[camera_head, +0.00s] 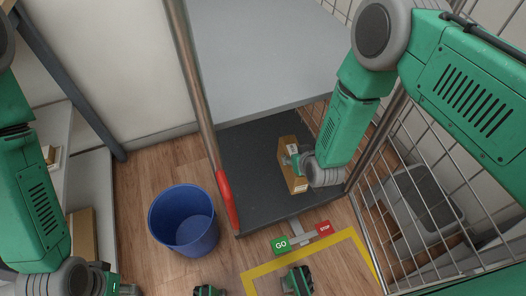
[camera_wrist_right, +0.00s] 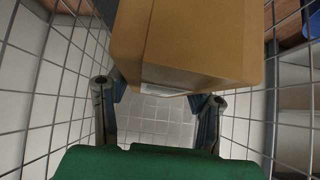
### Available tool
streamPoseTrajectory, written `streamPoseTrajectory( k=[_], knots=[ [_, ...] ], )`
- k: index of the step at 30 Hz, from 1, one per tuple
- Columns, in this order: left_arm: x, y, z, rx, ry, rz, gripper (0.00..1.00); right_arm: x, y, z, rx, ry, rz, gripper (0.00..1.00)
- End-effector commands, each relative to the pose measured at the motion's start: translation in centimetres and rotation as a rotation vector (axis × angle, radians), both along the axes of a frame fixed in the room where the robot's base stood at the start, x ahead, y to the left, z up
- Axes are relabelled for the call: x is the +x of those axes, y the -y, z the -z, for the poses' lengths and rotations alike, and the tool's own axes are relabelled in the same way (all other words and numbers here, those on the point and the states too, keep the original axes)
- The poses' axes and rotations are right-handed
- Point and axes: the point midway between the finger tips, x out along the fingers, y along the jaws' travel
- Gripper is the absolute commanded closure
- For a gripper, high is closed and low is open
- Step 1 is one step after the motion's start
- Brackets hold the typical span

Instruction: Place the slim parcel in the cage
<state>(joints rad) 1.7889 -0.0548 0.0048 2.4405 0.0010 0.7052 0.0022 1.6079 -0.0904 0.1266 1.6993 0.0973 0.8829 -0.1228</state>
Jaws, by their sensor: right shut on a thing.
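The slim parcel (camera_head: 296,181) is a brown carton with a white label, and it also shows large in the right wrist view (camera_wrist_right: 190,45). My right gripper (camera_head: 291,161) is shut on it, with a finger on either side of the carton in the wrist view. The cage has wire mesh walls (camera_head: 425,200) and a dark base (camera_head: 262,180). The parcel is over that base, near the right mesh wall; I cannot tell whether it touches the base.
A grey shelf (camera_head: 255,60) covers the back of the cage. A pole with a red grip (camera_head: 227,199) stands at its left. A blue bin (camera_head: 183,220) is on the wooden floor. A grey tub (camera_head: 425,205) stands behind the right mesh.

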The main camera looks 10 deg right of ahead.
Motion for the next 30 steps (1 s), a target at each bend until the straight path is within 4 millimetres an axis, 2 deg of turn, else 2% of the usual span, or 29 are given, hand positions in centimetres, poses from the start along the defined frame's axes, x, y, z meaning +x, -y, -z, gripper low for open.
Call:
streamPoseTrajectory(
  k=[1, 5, 9, 12, 17, 20, 25, 30],
  knots=[
    [-0.1, 0.0, 1.6, 0.0, -0.001, 0.0, 0.66, 2.2, -0.5, 2.5, -0.001, 0.008, -0.015, 0.96],
    [-0.1, 0.0, 3.4, 0.0, -0.002, 0.0, 0.66, 6.8, -1.3, 6.0, -0.009, 0.008, -0.056, 0.96],
    [-0.1, 0.0, 4.5, 0.0, -0.001, 0.0, 0.66, 10.0, -2.0, 7.8, -0.019, 0.009, -0.087, 0.96],
    [-0.1, 0.0, 4.8, 0.0, -0.001, 0.0, 0.66, 11.1, -2.2, 8.3, -0.024, 0.009, -0.099, 0.96],
    [0.0, 0.0, 5.3, 0.0, 0.0, 0.0, 0.66, 11.8, -2.3, 9.0, -0.028, 0.008, -0.107, 0.96],
    [0.0, 0.0, 6.2, 0.0, 0.0, 0.0, 0.66, 11.7, -2.4, 10.3, -0.028, 0.007, -0.108, 0.96],
    [-0.1, 0.0, 8.5, 0.0, 0.0, 0.0, 0.66, 11.1, -2.7, 13.8, -0.028, 0.006, -0.108, 0.96],
    [-0.1, 0.0, 9.5, 0.0, 0.0, 0.0, 0.66, 10.7, -2.9, 15.4, -0.028, 0.008, -0.11, 0.96]
  ],
)
